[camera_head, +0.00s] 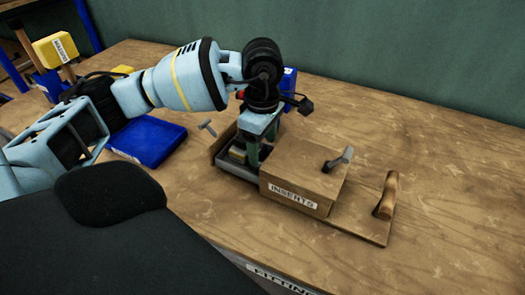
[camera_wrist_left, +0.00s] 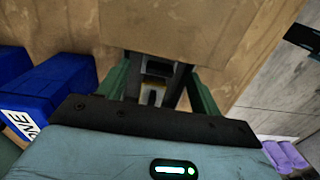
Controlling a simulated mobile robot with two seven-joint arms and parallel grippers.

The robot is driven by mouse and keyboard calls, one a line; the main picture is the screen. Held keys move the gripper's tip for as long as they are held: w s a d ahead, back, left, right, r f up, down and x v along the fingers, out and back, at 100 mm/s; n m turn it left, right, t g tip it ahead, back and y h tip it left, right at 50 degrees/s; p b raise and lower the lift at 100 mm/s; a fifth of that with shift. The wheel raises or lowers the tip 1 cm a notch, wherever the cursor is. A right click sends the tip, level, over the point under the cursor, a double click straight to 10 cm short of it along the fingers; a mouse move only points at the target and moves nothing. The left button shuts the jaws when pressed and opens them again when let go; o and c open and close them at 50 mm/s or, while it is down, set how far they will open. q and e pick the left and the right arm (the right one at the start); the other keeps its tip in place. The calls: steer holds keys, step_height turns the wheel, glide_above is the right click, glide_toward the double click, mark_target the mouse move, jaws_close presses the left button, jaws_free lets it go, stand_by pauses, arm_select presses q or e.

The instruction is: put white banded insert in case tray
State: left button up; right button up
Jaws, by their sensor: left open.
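My left gripper (camera_head: 259,152) is open, with its green fingers pointing down over the open end of the wooden box labelled INSERTS (camera_head: 296,178). In the left wrist view its fingers (camera_wrist_left: 160,82) stand apart, on either side of a dark slot holding a grey piece and a yellowish piece (camera_wrist_left: 153,97). I cannot tell whether the fingers touch these pieces. A yellowish piece (camera_head: 238,152) also shows in the box's open end. I cannot make out a white banded insert. No tray marked as the case tray can be identified. My right gripper is out of view.
A blue tray (camera_head: 150,142) lies to the left on the wooden bench (camera_head: 440,200). Blue bins (camera_wrist_left: 55,85) show in the wrist view. The bench's right side is clear.

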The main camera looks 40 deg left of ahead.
mark_target(263, 150)
arm_select(q)
step_height(263, 150, up, 9)
steer(key=shift+f, duration=0.2)
stand_by(1.4)
